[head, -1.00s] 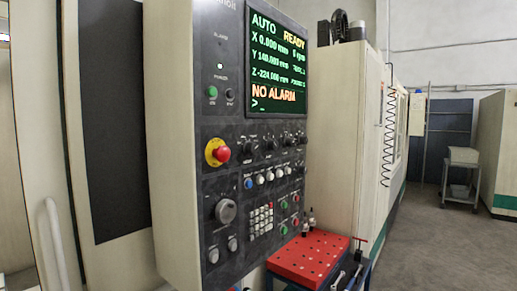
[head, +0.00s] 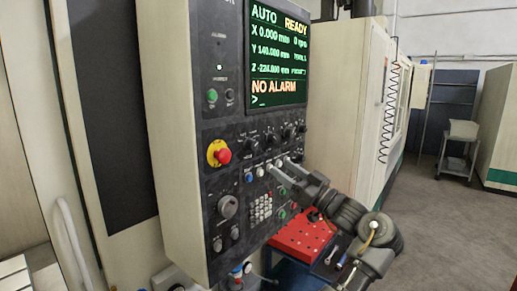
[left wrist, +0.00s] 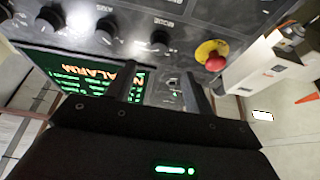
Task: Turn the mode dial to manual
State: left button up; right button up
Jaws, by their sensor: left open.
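The mode dial (head: 251,147) is a black knob on the control panel, just right of the emergency stop. In the left wrist view the mode dial (left wrist: 160,40) lies beyond the fingertips, with a label beside it that reads MODE. The screen (head: 279,50) reads AUTO, READY and NO ALARM. My left gripper (head: 281,167) is open and empty, below and right of the mode dial in the head view, in front of the row of small buttons. It also shows in the left wrist view (left wrist: 158,75), its fingers apart. Which way the dial points is too small to tell.
A red emergency stop (head: 221,155) on a yellow base sits left of the mode dial. More black knobs, including one (head: 287,133), stand to its right. A large grey knob (head: 228,207) and keypad (head: 262,208) are below. A red-topped cart (head: 305,238) stands under the panel.

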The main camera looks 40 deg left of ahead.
aim_at(255, 148)
pick_arm(q)
jog(key=p+x, duration=0.2)
jog(key=x, duration=0.2)
jog(key=p+x, duration=0.3)
jog(key=x, duration=0.2)
jog(key=shift+d+r, duration=0.1)
jog(key=shift+r, duration=0.1)
jog(key=shift+p+x, duration=0.55)
jog(key=shift+x, duration=0.2)
jog(key=shift+f, duration=0.15)
